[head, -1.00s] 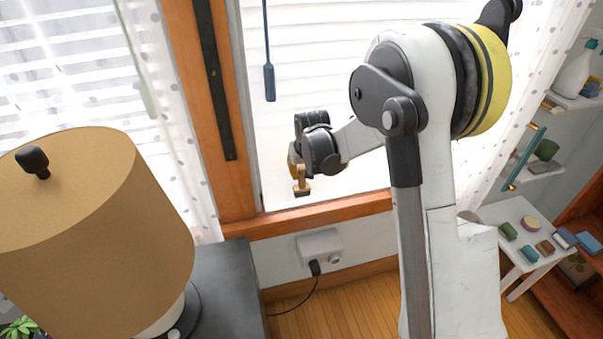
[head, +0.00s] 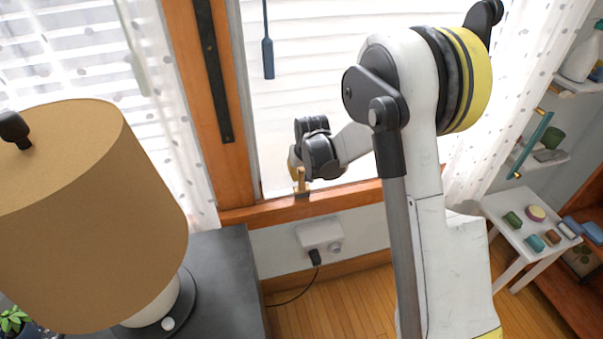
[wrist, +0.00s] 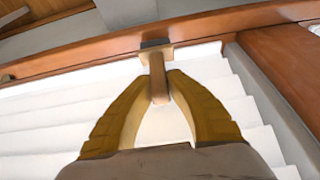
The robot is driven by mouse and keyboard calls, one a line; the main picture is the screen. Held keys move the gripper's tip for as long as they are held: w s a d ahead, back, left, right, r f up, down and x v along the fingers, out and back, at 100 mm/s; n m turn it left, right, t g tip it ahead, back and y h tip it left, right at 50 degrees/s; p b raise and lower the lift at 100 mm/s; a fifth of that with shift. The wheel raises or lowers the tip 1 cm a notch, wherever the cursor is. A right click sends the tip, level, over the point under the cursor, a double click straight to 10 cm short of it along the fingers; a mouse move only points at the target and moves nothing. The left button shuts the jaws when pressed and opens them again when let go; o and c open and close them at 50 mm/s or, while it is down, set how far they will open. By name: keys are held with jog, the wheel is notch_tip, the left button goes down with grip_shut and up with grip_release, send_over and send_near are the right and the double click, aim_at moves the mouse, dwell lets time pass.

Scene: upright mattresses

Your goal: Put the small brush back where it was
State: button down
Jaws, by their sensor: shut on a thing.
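In the head view the small brush (head: 301,183) hangs below my gripper (head: 297,166), bristles down, in front of the orange-brown sill (head: 350,199). I cannot tell whether the bristles touch the sill. The gripper's fingers are partly hidden by my wrist in the head view.
A tan lampshade (head: 90,210) stands over a dark cabinet (head: 225,280) at left. A small white table (head: 510,225) with several small items stands at right, near wall shelves (head: 545,160). The wooden floor (head: 345,310) below looks clear.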

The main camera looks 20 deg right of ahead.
jog(key=shift+f+b, duration=0.45)
jog(key=shift+f, duration=0.15)
jog(key=c, duration=1.4)
grip_release()
jog(key=v, duration=1.2)
jog(key=s+r+t, duration=0.1)
jog(key=s+r, duration=0.8)
jog(key=s, duration=0.5)
jog(key=shift+t, duration=0.8)
jog(key=s, duration=1.3)
jog(key=shift+s+f, duration=0.2)
jog(key=shift+s, duration=0.15)
